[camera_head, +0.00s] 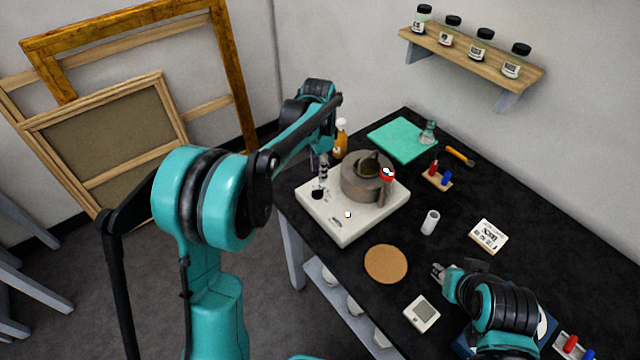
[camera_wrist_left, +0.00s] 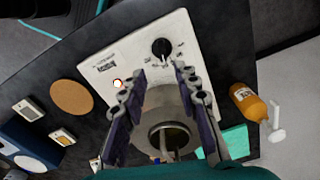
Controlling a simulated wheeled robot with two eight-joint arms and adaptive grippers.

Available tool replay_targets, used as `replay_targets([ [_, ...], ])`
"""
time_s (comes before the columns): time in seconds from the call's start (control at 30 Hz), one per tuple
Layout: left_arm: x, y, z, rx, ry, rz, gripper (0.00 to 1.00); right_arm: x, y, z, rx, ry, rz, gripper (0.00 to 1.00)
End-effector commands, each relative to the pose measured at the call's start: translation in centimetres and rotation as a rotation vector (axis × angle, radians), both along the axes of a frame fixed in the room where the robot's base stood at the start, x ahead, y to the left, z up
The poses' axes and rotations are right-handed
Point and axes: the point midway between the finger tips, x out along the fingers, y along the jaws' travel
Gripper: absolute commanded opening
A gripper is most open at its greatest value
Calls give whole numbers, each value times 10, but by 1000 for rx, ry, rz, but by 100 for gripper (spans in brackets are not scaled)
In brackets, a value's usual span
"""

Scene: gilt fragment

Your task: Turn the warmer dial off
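The warmer (camera_head: 345,233) is a white box on the black table, with a grey pot (camera_head: 358,180) on top. Its black dial (camera_head: 318,194) sits on the left part of the top face. In the left wrist view the dial (camera_wrist_left: 161,48) shows a pale mark and lies just beyond my fingertips, apparently clear of them. A small lamp (camera_wrist_left: 117,84) glows on the warmer. My left gripper (camera_wrist_left: 160,72) is open and empty, its fingers apart above the warmer, with the pot (camera_wrist_left: 166,125) below. My right gripper (camera_head: 438,271) is low over the table; its finger gap is unclear.
An amber bottle (camera_head: 341,138) stands close behind the warmer. A cork disc (camera_head: 386,264), a white cylinder (camera_head: 430,222) and a small grey device (camera_head: 421,313) lie in front and to the right. A green mat (camera_head: 402,138) is at the back.

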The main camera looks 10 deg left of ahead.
Motion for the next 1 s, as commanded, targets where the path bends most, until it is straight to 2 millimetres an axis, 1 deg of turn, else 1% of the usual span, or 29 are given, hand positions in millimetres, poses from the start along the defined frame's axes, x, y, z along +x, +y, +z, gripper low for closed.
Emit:
replay_targets([
  [0.03, 5, 0, -4, 0, 11, -16, 31, 0, 0, 1, 0, 0, 0, 33],
  [0.13, 8, 0, -13, 1, 22, -32, 31, 0, 0, 0, 0, 0, 0, 33],
  [0.27, 8, -1, -31, 1, 23, -36, 31, 0, 0, -5, 0, 0, 0, 33],
  [0.4, 8, 0, -55, 1, 23, -35, 31, 0, 0, -13, 0, 0, 0, 33],
  [0.5, 8, -1, -70, 1, 22, -34, 31, 0, 0, -17, 0, 0, 0, 33],
  [0.6, 8, 0, -81, 1, 22, -34, 31, 0, 0, -19, 0, 0, 0, 33],
  [0.73, 8, 0, -87, 1, 22, -34, 31, 0, 0, -20, 0, 0, 0, 33],
  [0.97, 8, 0, -87, 1, 22, -33, 31, 0, 0, -20, 0, 0, 0, 33],
  [1.0, 8, 0, -87, 1, 22, -33, 26, 0, 0, -20, 0, 0, 0, 33],
])
